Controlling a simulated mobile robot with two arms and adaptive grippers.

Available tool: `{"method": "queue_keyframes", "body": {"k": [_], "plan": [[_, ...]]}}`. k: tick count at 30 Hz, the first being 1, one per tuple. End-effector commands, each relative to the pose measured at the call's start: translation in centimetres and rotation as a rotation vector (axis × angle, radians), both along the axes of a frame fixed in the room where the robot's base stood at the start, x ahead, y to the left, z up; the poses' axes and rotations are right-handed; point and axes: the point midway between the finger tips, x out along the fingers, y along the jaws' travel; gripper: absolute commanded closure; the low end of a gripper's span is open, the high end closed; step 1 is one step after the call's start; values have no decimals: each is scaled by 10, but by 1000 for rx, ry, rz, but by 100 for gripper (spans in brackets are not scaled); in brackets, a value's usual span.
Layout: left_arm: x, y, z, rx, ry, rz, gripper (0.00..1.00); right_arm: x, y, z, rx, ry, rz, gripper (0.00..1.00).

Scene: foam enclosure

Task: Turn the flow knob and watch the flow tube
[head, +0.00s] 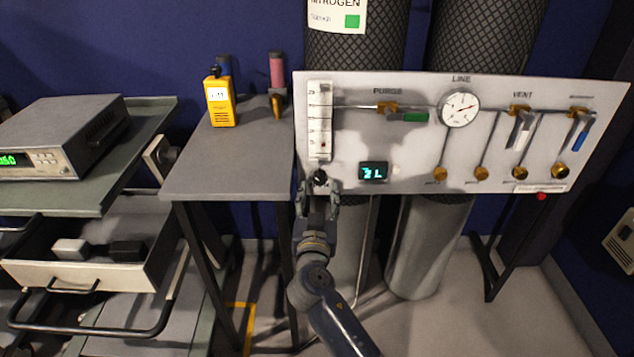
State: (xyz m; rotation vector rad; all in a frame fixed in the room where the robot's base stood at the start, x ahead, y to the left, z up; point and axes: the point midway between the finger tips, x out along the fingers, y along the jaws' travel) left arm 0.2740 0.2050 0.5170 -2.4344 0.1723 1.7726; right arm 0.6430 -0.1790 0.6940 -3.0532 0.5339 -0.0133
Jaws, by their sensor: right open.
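The flow tube (319,115) is a clear upright tube with a printed scale at the left end of the white gas panel. A small dark red float shows low in it. The black flow knob (320,177) sits just below the tube. My right gripper (318,190) is open, its fingers pointing up at the knob from just below. One finger is on each side of the knob's lower end; I cannot tell if they touch it. My left gripper is not in view.
The panel carries a green-handled purge valve (414,117), a round gauge (459,109), vent valves (520,128) and a lit display (373,172). A grey table (225,165) with a yellow meter (219,100) stands left. A cart with an open drawer (85,275) is farther left.

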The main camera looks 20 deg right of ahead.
Motion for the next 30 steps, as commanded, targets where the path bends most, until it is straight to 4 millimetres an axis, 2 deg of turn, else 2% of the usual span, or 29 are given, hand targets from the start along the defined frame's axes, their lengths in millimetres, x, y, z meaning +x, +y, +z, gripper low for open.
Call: {"method": "queue_keyframes", "body": {"k": [3, 9, 15, 22, 23, 28, 30], "plan": [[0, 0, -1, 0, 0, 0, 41, 22, -8, 1, -4, -1, 0, 53], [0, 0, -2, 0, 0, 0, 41, 46, -17, -1, -2, 2, -1, 53], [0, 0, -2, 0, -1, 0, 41, 55, -20, -1, -2, 2, 0, 53], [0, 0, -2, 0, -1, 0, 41, 56, -21, -1, -1, 1, 0, 53], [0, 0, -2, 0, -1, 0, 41, 56, -20, -1, 0, 2, 0, 55], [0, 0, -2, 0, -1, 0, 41, 56, -20, -1, 0, 2, 0, 94], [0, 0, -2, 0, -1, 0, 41, 55, -20, -1, 0, 2, 0, 97]]}}
